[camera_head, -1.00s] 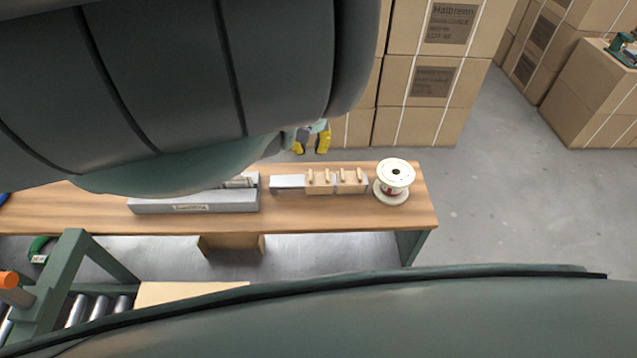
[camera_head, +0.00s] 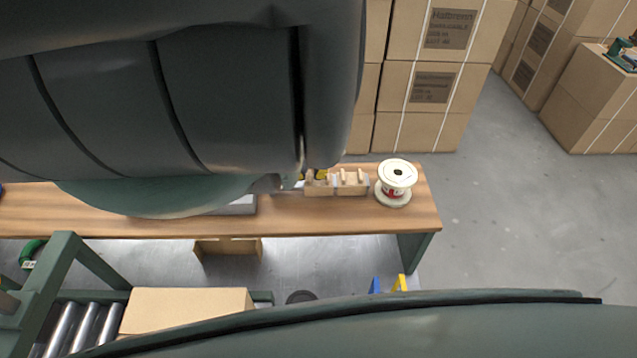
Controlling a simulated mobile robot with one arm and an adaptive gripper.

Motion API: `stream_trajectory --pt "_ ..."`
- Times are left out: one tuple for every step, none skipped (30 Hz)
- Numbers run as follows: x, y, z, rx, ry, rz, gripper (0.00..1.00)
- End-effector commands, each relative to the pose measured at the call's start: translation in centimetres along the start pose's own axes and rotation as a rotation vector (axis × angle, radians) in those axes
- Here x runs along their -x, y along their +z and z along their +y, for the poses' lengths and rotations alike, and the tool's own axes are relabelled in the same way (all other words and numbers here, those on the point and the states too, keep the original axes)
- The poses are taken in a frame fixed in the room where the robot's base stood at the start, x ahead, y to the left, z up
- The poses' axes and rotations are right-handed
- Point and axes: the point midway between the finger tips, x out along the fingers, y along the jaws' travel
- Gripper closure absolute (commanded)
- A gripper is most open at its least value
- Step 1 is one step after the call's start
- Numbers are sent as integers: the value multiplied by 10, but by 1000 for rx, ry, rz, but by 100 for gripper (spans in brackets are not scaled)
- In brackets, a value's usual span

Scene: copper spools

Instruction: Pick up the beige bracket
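Beige blocks with upright pegs (camera_head: 350,189), which look like the beige bracket, sit in a row on the wooden table (camera_head: 290,222), left of a white spool. I cannot tell whether they are one bracket or two side by side. My gripper (camera_head: 315,175) shows only as small yellow fingertips at the left end of this row, next to a peg. My dark arm hides the rest of it. I cannot tell whether the fingers touch the peg or how far apart they are.
The white spool (camera_head: 397,176) stands close to the right of the beige blocks. A grey box (camera_head: 243,205) lies to the left, partly hidden by my arm. Stacked cartons (camera_head: 425,85) stand behind the table. A roller conveyor (camera_head: 75,325) with a carton is at lower left.

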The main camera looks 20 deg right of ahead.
Motion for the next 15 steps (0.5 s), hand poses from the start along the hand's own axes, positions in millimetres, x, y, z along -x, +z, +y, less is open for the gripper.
stream_trajectory --pt "-2 -1 0 0 1 3 83" --pt "-3 -1 1 0 2 4 83" --pt "-6 0 1 -1 3 0 83" --pt "-8 0 1 -1 3 -1 83" --pt "-10 0 2 -2 3 -1 83" --pt "-11 -2 2 -2 4 2 83" --pt "-13 -2 2 -2 3 3 83" --pt "-15 -1 2 -2 3 2 83" --pt "-17 0 1 -1 3 0 83" --pt "-19 0 1 0 3 0 83" --pt "-19 -1 1 0 2 2 83" --pt "-20 -2 1 0 2 4 83" --pt "-21 -2 1 1 2 6 83" --pt "-21 -2 0 1 1 6 83" --pt "-22 -2 0 1 1 7 83"
